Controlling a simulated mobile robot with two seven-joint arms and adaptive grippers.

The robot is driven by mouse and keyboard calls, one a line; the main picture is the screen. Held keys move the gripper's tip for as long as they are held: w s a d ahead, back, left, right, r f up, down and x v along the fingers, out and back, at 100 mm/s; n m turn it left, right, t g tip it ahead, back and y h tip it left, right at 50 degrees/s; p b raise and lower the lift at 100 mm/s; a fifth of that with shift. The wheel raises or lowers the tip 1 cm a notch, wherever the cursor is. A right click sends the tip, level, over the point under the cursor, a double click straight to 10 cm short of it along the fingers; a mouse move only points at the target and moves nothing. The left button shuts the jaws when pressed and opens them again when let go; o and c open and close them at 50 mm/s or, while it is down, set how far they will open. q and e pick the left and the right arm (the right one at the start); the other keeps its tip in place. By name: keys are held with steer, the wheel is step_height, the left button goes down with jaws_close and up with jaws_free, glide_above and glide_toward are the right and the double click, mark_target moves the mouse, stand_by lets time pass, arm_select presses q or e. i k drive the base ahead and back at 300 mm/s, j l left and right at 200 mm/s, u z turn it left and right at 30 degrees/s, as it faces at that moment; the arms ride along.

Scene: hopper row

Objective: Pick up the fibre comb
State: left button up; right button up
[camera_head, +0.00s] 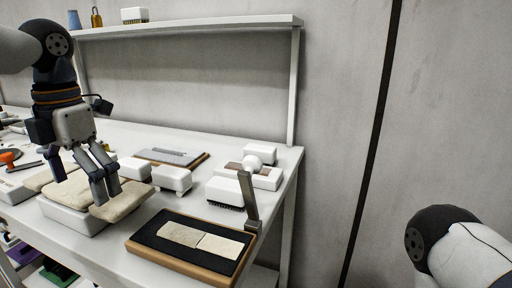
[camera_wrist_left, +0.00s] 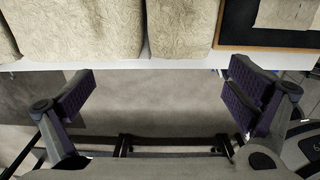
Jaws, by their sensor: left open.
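I cannot tell for certain which thing is the fibre comb. A long grey piece (camera_head: 172,155) lies on a brown wooden board at mid bench. A white block with dark bristles (camera_head: 225,191) sits to its right, near a tilted grey upright bar (camera_head: 249,203). My left gripper (camera_head: 82,188) is over the front left of the bench, above beige fibre pads (camera_head: 125,200), away from these. In the left wrist view its two fingers (camera_wrist_left: 162,95) are wide apart, with nothing between them. My right gripper is out of view; only part of that arm shows.
A dark board with a wooden rim (camera_head: 180,265) holds pale fibre pieces at the bench's front right. White blocks (camera_head: 171,179) stand close together mid bench. A shelf (camera_head: 200,28) runs above the back. The wall side at right is free.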

mark_target(267, 155)
steer(key=i+l, duration=0.35)
steer(key=l, duration=0.15)
steer(key=i+l, duration=0.3)
steer(key=l, duration=0.25)
steer(key=i+l, duration=0.35)
steer(key=l, duration=0.15)
